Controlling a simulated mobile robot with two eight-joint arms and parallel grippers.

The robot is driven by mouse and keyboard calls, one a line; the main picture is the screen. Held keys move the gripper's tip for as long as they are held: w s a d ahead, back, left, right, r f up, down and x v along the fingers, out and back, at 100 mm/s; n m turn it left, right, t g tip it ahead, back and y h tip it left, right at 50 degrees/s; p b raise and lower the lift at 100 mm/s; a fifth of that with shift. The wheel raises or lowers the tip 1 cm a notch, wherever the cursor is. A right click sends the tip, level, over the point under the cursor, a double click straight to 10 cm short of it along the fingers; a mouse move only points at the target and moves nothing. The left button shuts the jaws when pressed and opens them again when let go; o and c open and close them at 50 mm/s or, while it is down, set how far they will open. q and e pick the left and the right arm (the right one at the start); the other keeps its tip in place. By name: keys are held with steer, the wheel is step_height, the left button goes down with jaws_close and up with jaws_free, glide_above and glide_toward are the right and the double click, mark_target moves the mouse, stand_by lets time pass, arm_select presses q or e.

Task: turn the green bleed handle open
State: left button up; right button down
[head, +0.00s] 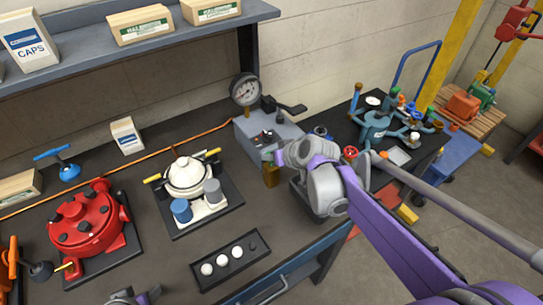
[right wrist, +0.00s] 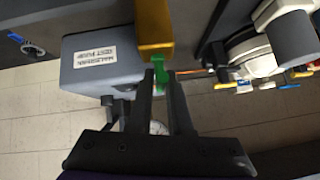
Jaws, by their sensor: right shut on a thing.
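The green bleed handle (right wrist: 159,68) shows in the right wrist view, below a brass-coloured block (right wrist: 155,28) beside the grey test pump box (right wrist: 100,60). My right gripper (right wrist: 161,82) is shut on the handle, one finger on each side. In the head view, the grey test pump (head: 265,133) stands at the table's right end, with the round gauge (head: 245,90) above it. My right gripper (head: 273,155) reaches its front, and the handle is mostly hidden there. My left gripper (head: 134,298) is partly in view at the bottom edge; its jaws are unclear.
A white-lidded pot assembly (head: 187,172) and a red round housing (head: 88,222) stand on the dark table. A black tray with white balls (head: 222,260) lies near the front edge. A second table with blue valves (head: 378,125) stands behind my right arm.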

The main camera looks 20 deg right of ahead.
steer(key=shift+n+y, duration=0.5)
steer(key=shift+s+f, duration=0.1)
steer(key=c, duration=0.9)
jaws_free()
steer(key=shift+o, duration=0.2)
steer(key=v, duration=1)
steer(key=shift+s+r+p, duration=0.15)
steer(key=shift+r+p, duration=0.25)
steer(key=shift+p, duration=0.05)
steer(key=shift+d, duration=0.1)
